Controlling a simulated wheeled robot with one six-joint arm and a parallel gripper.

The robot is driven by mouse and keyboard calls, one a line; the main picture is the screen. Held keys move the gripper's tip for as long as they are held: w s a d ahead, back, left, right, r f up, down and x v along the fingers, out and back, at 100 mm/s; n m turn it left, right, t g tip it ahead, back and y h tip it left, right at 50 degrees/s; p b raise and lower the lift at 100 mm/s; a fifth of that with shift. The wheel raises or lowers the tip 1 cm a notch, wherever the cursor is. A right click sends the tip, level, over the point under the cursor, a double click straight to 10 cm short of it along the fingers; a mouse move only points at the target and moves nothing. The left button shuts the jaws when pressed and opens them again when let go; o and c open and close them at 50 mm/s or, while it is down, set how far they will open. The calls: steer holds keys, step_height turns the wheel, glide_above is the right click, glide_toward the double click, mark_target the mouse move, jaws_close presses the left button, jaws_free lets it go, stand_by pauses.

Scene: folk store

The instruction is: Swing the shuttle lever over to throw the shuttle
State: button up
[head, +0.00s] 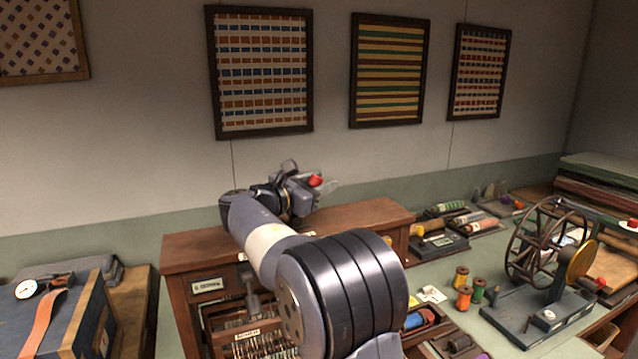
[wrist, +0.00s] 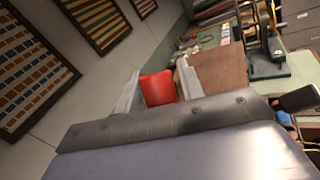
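My gripper (head: 312,184) is above the wooden cabinet-like frame (head: 190,252), with its fingers pointing right. A small red piece (head: 315,181) shows at the fingers. In the wrist view the red piece (wrist: 158,88) sits between the two pale fingertips and nearly fills the gap. I cannot tell whether the fingers press on it or what it is fixed to; its lower part is hidden behind the gripper body. A grey handle-like part (head: 252,283) stands at the frame's front. I cannot tell which part is the shuttle lever. My arm hides much of the frame.
A spinning wheel (head: 545,245) stands on the green-topped table at the right, with thread spools (head: 464,297) beside it. Trays of rolls (head: 440,245) lie behind. A blue box (head: 60,320) with an orange strap stands at the left. Framed textiles (head: 262,72) hang on the wall.

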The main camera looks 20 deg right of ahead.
jaws_close()
